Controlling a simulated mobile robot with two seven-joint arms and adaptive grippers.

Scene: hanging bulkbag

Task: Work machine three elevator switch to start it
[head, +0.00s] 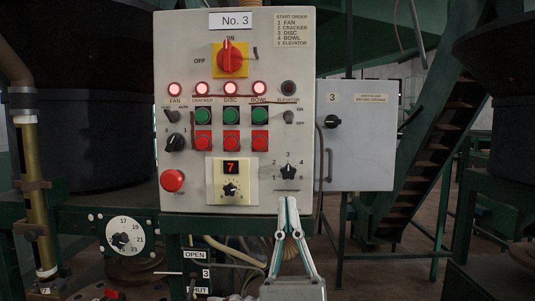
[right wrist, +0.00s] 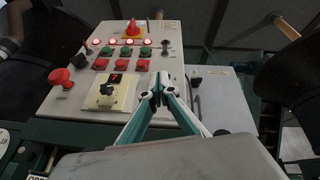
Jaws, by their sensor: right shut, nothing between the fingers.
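The No. 3 control panel (head: 205,135) faces me, a grey box with labelled controls. The elevator switch (head: 288,117) is a small toggle at its right side, marked ON and OFF; I cannot tell its lever position surely. The elevator lamp (head: 288,88) above it is dark. The fan, cracker, disc and bowl lamps glow red. My right gripper (head: 288,200) is shut and empty, its tips below the switch, near the panel's lower edge in the picture. In the right wrist view, the shut tips (right wrist: 160,90) appear below the toggle (right wrist: 165,52). My left gripper is out of view.
A black selector knob (head: 288,172) lies between the gripper tips and the toggle in the picture. A red push button (head: 172,180) and a yellow dial plate (head: 231,182) are to the left. A grey box (head: 355,150) stands at the right.

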